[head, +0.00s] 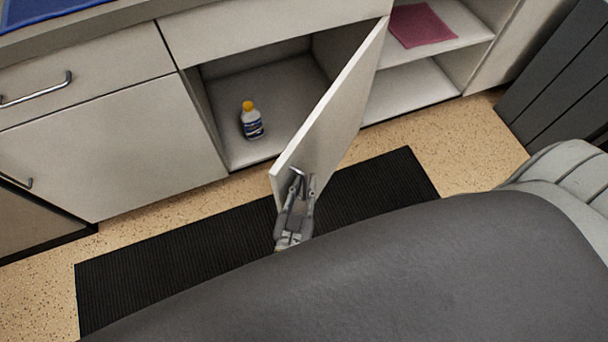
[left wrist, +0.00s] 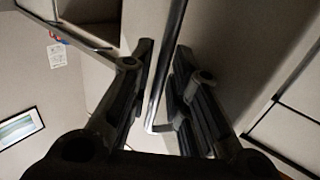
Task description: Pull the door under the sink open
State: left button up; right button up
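The door under the sink (head: 335,115) is a pale panel that stands swung well out from the cabinet, joined at its right side. My left gripper (head: 303,185) is at the free edge of the door, by its metal bar handle (head: 297,174). In the left wrist view the handle (left wrist: 168,65) runs between the two fingers of my left gripper (left wrist: 165,48). The fingers are partly apart, with a visible gap beside the bar, so they are around it and not clamped. My right gripper is not in view.
The open compartment (head: 285,85) holds a bottle with a yellow cap (head: 251,121). Drawers and a closed door (head: 110,145) are at left. Open shelves with a red cloth (head: 420,25) are at right. A black mat (head: 180,250) lies on the floor.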

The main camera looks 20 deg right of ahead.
pick_arm(q)
jog(key=v, duration=1.2)
jog(key=shift+c, duration=0.4)
